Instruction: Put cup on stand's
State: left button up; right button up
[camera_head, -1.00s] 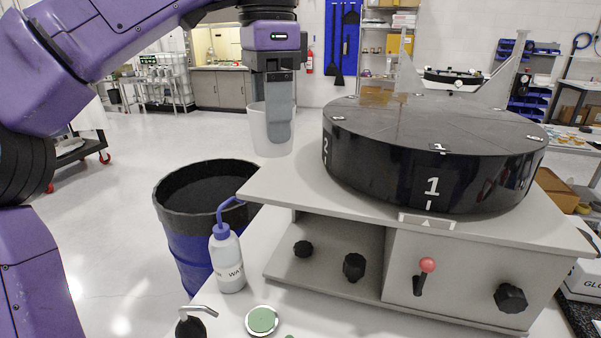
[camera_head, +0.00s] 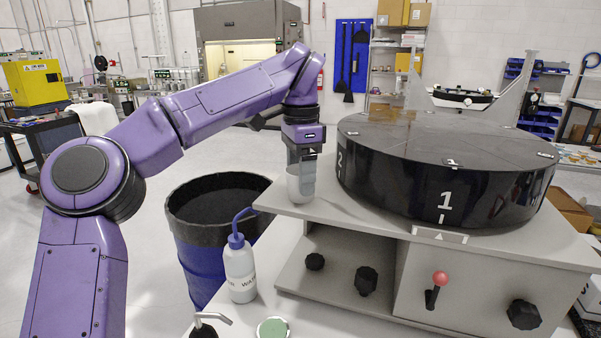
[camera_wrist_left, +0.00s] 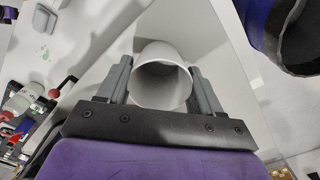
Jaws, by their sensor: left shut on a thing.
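A whitish translucent cup (camera_head: 301,186) is between the fingers of my left gripper (camera_head: 302,168), upright, at the left end of the grey stand's top (camera_head: 330,212). I cannot tell whether its base touches the top. The wrist view shows the cup (camera_wrist_left: 161,78) open and empty-looking, with a finger of my left gripper (camera_wrist_left: 161,85) on each side. The stand also shows there as a pale surface (camera_wrist_left: 205,38). A black round drum (camera_head: 400,192) marked 1 and 2 sits on the stand, right of the cup. My right gripper is not seen.
A blue barrel with a black rim (camera_head: 195,255) stands left of the stand. A wash bottle with a blue cap (camera_head: 240,268) stands in front of it. A red-knobbed lever (camera_head: 437,285) and black knobs (camera_head: 366,280) are on the stand's front. The stand's left corner is bare.

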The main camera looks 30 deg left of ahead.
pick_arm(q)
jog(key=shift+s+d+f+b, duration=0.1)
jog(key=shift+s+d+b, duration=0.1)
jog(key=shift+b, duration=0.1)
jog(key=o, duration=1)
jog(key=shift+w, duration=0.1)
jog(key=shift+a, duration=0.1)
jog(key=shift+r+p, duration=0.5)
notch_tip(320, 180, up, 11)
jog(key=p, duration=0.3)
jog(key=shift+r+p, duration=0.2)
jog(key=shift+p, duration=0.2)
